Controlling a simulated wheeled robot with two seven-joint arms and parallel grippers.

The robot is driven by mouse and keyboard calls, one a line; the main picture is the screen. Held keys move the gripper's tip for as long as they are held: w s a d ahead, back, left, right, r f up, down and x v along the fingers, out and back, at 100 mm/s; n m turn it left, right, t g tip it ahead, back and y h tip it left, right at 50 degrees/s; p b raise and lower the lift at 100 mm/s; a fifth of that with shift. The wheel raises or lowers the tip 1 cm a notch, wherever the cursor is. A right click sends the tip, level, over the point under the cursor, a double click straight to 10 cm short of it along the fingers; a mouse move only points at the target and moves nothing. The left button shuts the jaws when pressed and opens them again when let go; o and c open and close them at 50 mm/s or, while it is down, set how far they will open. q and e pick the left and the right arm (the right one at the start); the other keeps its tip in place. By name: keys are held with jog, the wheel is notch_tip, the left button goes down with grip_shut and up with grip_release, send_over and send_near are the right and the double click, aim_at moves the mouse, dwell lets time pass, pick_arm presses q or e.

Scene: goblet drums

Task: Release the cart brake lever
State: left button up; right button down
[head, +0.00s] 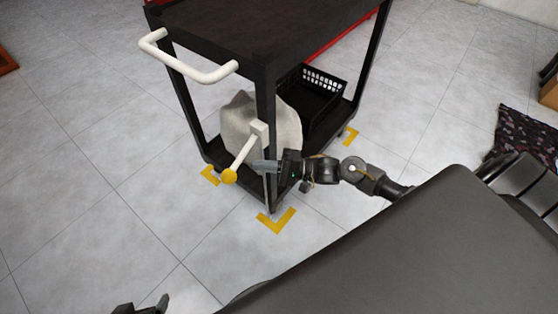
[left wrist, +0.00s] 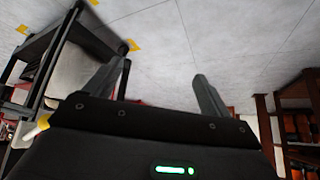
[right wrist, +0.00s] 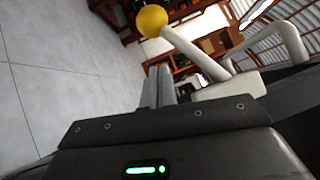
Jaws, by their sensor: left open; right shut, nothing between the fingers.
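The brake lever (head: 243,152) is a white bar with a yellow knob (head: 229,176), mounted on the near corner post of the black cart (head: 262,45). It slants down to the left from its white bracket. My right gripper (head: 258,166) is shut and empty by the post, just below the lever's bracket. In the right wrist view the knob (right wrist: 152,20) and lever bar (right wrist: 195,55) lie beyond the shut fingers (right wrist: 160,75); I cannot tell whether they touch. My left gripper (head: 142,308) is open and empty at the bottom edge, far from the lever.
A white push handle (head: 190,65) sticks out from the cart's top. A pale sack (head: 235,118) and a black basket (head: 318,95) stand on the lower shelf. Yellow corner marks (head: 277,221) lie on the floor around the cart. The floor at left is clear.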

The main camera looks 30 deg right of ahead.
aim_at(240, 157)
jog(key=shift+s+a+r, duration=0.1)
jog(key=shift+a+r, duration=0.05)
jog(key=shift+a, duration=0.6)
jog(key=shift+s+a+r, duration=0.1)
jog(key=shift+a+r, duration=0.05)
jog(key=shift+a, duration=0.55)
jog(key=shift+s+a+r, duration=0.1)
jog(key=shift+a+r, duration=0.05)
jog(key=shift+a, duration=0.6)
